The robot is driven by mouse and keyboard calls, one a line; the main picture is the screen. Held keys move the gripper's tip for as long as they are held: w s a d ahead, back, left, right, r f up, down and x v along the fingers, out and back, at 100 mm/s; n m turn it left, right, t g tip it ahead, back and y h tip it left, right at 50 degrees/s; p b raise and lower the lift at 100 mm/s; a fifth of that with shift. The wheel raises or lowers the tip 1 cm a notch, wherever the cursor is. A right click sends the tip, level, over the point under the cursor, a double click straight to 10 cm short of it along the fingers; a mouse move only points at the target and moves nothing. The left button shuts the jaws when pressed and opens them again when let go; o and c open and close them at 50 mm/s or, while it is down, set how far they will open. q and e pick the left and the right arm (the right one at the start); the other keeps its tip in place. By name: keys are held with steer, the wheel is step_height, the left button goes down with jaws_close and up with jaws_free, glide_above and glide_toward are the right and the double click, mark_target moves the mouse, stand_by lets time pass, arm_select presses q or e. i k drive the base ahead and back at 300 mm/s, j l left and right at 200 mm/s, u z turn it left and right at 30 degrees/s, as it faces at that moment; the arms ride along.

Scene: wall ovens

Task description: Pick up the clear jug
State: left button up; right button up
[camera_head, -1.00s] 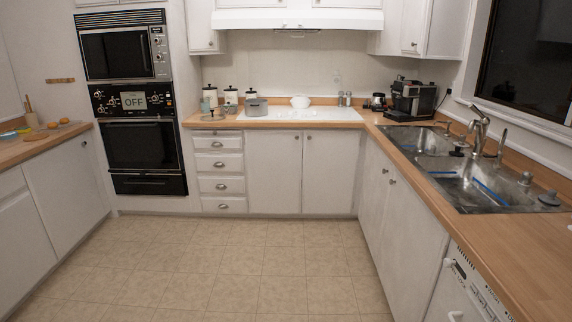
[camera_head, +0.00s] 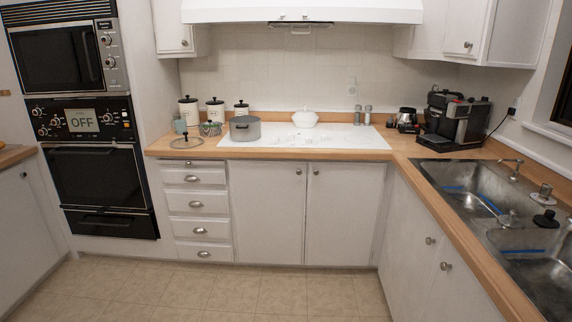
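A small glass-looking jug with dark parts (camera_head: 406,117) stands on the back counter, just left of the coffee machine (camera_head: 455,118). It may be the clear jug, but it is too small to tell for sure. It looks upright, and small dark items sit close around its base. Neither of my grippers is in view.
A wooden counter (camera_head: 400,153) runs along the back and right, with a white cooktop (camera_head: 340,138), a grey pot (camera_head: 244,128), a white lidded dish (camera_head: 305,118) and shakers (camera_head: 362,115). A double sink (camera_head: 470,187) is at right. The tiled floor (camera_head: 285,292) ahead is clear.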

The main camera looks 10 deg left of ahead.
mark_target(180, 123)
steer(key=i, duration=2.05)
